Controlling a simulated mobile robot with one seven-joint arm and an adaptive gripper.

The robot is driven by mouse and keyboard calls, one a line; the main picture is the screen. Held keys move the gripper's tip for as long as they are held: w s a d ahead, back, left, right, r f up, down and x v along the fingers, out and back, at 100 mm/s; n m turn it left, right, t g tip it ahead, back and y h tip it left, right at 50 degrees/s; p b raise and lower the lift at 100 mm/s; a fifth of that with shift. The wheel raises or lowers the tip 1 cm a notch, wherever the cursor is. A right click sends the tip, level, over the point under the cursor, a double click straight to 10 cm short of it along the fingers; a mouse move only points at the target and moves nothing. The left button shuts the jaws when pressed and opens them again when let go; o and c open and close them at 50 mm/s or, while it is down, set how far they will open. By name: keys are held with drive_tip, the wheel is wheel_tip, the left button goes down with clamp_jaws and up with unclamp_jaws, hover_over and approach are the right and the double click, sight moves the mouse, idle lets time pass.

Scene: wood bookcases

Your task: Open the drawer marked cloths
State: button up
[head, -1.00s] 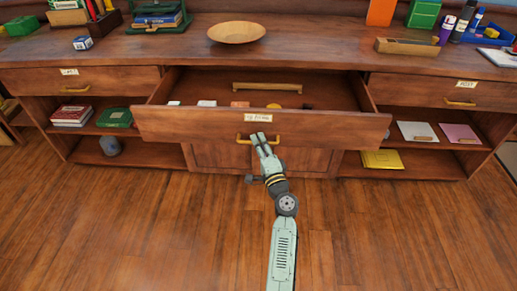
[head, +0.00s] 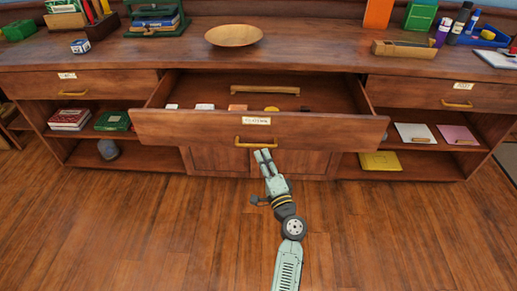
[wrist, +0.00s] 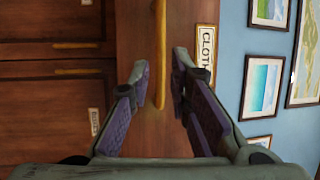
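The middle drawer (head: 200,128) stands pulled out of the counter. Its label (wrist: 207,45) starts "CLOTH" in the wrist view, with its end cut off; in the head view the label (head: 257,121) is too small to read. Its brass handle (head: 275,142) is below the label; in the wrist view the handle (wrist: 160,40) runs upright ahead of my fingertips. My gripper (head: 263,157) is just below and in front of the handle in the head view. In the wrist view my gripper (wrist: 161,70) is open, with a wide gap and nothing held between its fingers.
Small white, orange and yellow items and a wooden bar (head: 265,90) are in the open drawer. Closed drawers flank it at left (head: 110,83) and right (head: 425,93). A wooden bowl (head: 234,34) stands on the counter. The floor in front is clear.

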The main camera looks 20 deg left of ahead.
drive_tip(key=v, duration=0.6)
idle(0.3)
